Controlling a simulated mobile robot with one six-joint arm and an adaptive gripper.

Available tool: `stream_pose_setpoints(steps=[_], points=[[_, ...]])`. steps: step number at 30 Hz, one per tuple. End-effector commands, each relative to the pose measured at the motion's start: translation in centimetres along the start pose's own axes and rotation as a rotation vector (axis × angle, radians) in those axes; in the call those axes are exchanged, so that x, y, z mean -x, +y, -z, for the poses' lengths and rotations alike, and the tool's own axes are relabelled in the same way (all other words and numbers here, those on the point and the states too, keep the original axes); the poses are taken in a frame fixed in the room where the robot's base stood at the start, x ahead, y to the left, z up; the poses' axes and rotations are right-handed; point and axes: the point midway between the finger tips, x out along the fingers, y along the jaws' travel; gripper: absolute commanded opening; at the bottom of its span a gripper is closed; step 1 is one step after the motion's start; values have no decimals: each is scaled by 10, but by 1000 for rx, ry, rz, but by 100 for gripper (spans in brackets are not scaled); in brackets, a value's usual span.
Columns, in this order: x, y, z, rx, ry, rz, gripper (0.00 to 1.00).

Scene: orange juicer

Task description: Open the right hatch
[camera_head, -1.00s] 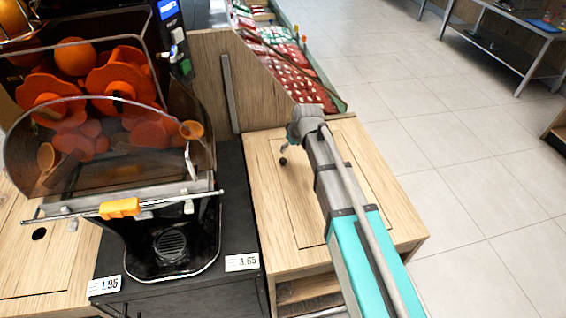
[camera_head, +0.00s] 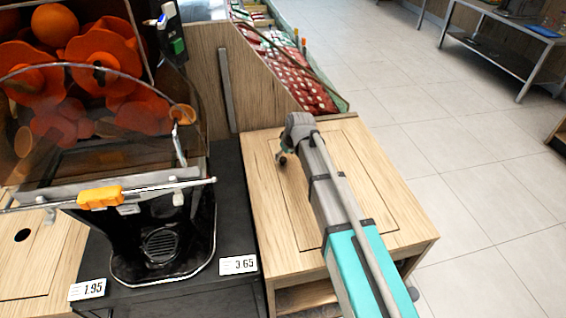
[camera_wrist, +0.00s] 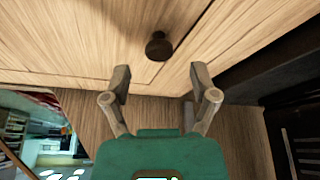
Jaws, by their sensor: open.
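The right hatch (camera_head: 362,185) is a light wooden panel set flush in the counter right of the juicer, and it looks closed. Its small dark round knob (camera_wrist: 158,46) shows in the wrist view, just beyond and between my fingertips. My gripper (camera_wrist: 161,82) is open and empty, with one finger on each side of the knob's line and a gap before it. In the head view my gripper (camera_head: 284,151) is low over the left part of the hatch. My arm covers part of the panel, and the knob is hard to make out there.
The orange juicer (camera_head: 100,110) stands left on a dark counter (camera_head: 232,195) with price labels. A wooden divider (camera_head: 205,75) rises behind the hatch, with red-and-white packed goods (camera_head: 295,75) beyond it. Open tiled floor (camera_head: 460,200) lies to the right.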

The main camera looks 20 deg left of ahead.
Motion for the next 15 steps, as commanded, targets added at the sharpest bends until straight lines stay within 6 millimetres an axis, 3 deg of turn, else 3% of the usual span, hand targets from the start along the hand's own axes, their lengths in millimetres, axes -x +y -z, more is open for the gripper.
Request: stream_pose_setpoints(steps=[6,15], points=[[-19,0,0,1,0,0,76],[-28,0,0,1,0,0,76]])
